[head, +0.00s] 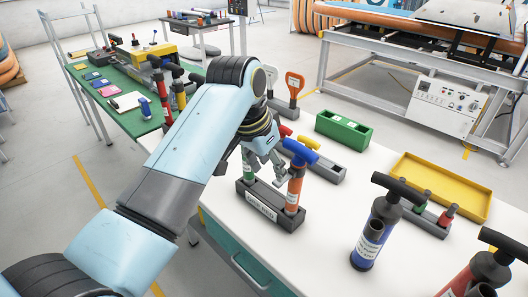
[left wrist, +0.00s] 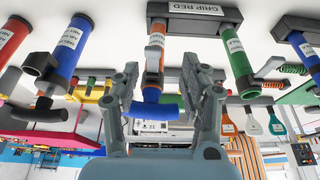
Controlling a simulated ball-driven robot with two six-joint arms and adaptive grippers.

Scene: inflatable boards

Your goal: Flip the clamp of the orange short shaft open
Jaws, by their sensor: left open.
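The orange short shaft (head: 294,192) stands upright in the right end of a dark rack (head: 262,207) on the white table, with a blue handle (head: 299,151) on top. The left wrist view shows the orange shaft (left wrist: 155,50) upside down, its blue handle (left wrist: 156,111) between my fingers. A dark collar (left wrist: 152,79) sits on the shaft near the handle; I cannot tell whether its clamp is open. A green shaft (left wrist: 238,62) stands in the same rack. My left gripper (head: 264,178) is open beside the orange shaft, its fingertips (left wrist: 164,72) on either side and apparently not closed on it. My right gripper is out of view.
Behind the rack are another rack (head: 327,170) and a green box (head: 343,131). To the right are a yellow tray (head: 441,186) and a blue pump (head: 371,236) with a black handle.

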